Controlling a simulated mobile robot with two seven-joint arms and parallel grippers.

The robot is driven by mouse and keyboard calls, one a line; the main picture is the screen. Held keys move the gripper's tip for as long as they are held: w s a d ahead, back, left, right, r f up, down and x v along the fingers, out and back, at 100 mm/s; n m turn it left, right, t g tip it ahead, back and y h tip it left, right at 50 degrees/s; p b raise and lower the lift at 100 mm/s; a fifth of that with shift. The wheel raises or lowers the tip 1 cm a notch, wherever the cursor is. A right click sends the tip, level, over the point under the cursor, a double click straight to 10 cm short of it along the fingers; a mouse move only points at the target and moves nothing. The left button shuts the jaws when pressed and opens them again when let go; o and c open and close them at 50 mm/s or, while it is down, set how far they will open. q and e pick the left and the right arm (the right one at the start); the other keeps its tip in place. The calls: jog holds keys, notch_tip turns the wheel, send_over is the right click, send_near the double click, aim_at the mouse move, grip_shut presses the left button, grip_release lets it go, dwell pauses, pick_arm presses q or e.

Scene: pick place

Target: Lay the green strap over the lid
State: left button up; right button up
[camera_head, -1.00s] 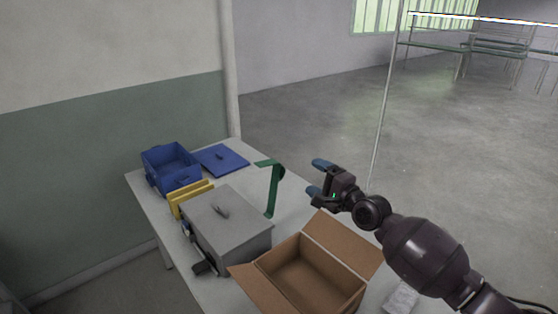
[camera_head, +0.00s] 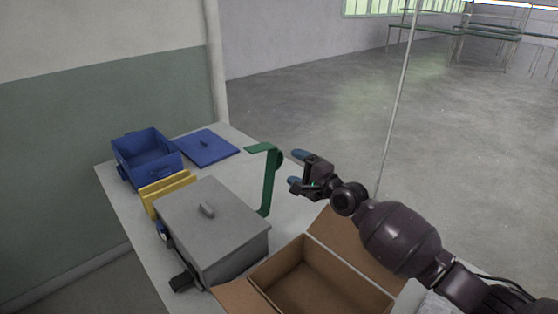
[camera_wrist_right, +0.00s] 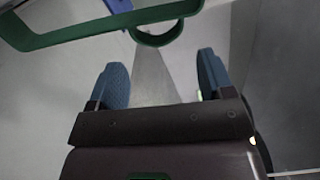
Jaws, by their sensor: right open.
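The green strap (camera_head: 269,186) stands upright behind the grey box, with its top bent over to the left and a round loop at the bend. It also shows in the right wrist view (camera_wrist_right: 100,32), its loop just beyond the fingertips. The grey lid (camera_head: 195,214) with a small handle lies on the grey box (camera_head: 236,252). My right gripper (camera_head: 294,170) is open and empty, just right of the strap's loop and apart from it. In the right wrist view its two blue fingers (camera_wrist_right: 163,78) are spread with nothing between them. My left gripper is in neither view.
An open cardboard box (camera_head: 318,285) stands at the front right, below my right arm. A blue bin (camera_head: 150,172), a blue lid (camera_head: 207,150) and a yellow piece (camera_head: 160,192) lie at the back left of the table (camera_head: 112,192). A thin pole (camera_head: 396,110) rises behind my arm.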

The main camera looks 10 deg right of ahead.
aim_at(282, 161)
jog(key=x, duration=0.1)
jog(key=b+x, duration=0.1)
jog(key=x, duration=0.3)
jog(key=shift+w+a+f+b, duration=0.15)
jog(key=shift+f+b, duration=0.15)
jog(key=shift+b, duration=0.05)
jog(key=shift+w+a, duration=0.35)
jog(key=shift+w, duration=0.25)
jog(key=shift+w+a+r, duration=0.1)
jog(key=shift+r, duration=0.05)
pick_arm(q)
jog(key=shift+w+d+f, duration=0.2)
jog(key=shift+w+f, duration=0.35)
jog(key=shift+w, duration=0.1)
pick_arm(e)
jog(key=shift+c, duration=0.3)
